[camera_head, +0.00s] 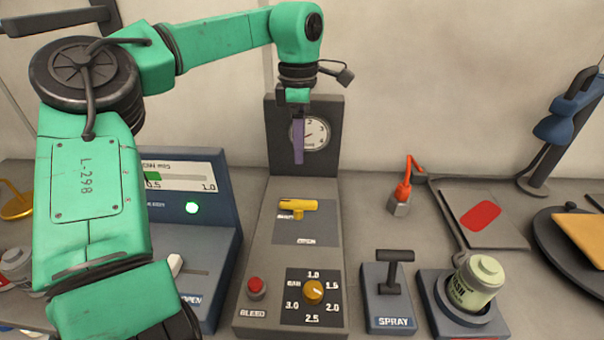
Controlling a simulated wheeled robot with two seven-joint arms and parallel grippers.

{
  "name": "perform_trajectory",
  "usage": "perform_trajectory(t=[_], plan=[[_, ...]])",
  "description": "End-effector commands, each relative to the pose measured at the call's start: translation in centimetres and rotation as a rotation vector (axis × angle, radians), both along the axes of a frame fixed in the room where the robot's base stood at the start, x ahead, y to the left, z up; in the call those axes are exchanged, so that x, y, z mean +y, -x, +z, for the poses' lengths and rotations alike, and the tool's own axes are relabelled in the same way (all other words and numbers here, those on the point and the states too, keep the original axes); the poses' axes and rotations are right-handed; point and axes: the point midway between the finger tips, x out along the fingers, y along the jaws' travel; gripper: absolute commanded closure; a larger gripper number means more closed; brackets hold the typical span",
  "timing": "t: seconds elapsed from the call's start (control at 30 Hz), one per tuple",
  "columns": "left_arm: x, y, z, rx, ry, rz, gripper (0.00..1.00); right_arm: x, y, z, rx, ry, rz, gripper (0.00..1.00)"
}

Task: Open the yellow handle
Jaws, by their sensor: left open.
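The yellow handle (298,205) is a short bar on a stub, lying roughly crosswise on the dark plate of a grey control panel (255,232). My left gripper (298,158) hangs from the green arm above and behind the handle, in front of the panel's round gauge (316,134). Its purple-grey finger points down and is apart from the handle. The gripper is open and seems empty; its second finger is hard to make out. My right gripper is not in view.
A red button (256,285) and a yellow-orange knob (313,291) sit at the panel's front. To the right are a spray lever (394,272), a green can (476,282) and an orange-tipped tool (402,190).

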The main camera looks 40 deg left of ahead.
Motion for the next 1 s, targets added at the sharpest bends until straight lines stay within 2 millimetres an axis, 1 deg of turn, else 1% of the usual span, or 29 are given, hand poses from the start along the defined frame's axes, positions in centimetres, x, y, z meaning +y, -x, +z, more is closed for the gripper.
perform_trajectory(t=[0.07, 0.17, 0.27, 0.33, 0.4, 0.5, 0.6, 0.7, 0.83, 1.0], plan=[[-0.1, 0.1, -0.2, 0.005, -0.006, -0.008, 0.43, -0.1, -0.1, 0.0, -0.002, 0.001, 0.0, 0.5], [-0.1, 0.1, -1.3, 0.006, -0.006, -0.007, 0.43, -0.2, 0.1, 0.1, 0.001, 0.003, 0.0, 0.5], [-0.2, 0.2, -3.3, 0.008, -0.004, -0.009, 0.43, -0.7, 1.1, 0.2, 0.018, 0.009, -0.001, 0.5], [-0.2, 0.2, -5.2, 0.008, -0.002, -0.008, 0.43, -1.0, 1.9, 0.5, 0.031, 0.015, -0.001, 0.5], [-0.2, 0.2, -7.1, 0.01, -0.003, -0.007, 0.43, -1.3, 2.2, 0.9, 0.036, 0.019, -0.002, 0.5], [-0.2, 0.3, -9.7, 0.008, -0.004, -0.006, 0.43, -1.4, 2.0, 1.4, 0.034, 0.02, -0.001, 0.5], [-0.2, 0.3, -12.0, 0.007, -0.004, -0.005, 0.43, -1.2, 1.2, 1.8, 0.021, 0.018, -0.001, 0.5], [-0.2, 0.2, -13.6, 0.006, -0.004, -0.005, 0.43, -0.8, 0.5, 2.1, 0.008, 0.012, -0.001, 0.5], [-0.2, 0.2, -14.5, 0.002, -0.005, -0.005, 0.43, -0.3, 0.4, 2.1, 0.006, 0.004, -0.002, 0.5], [-0.2, 0.2, -14.5, 0.002, -0.005, -0.005, 0.43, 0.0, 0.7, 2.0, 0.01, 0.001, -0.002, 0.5]])
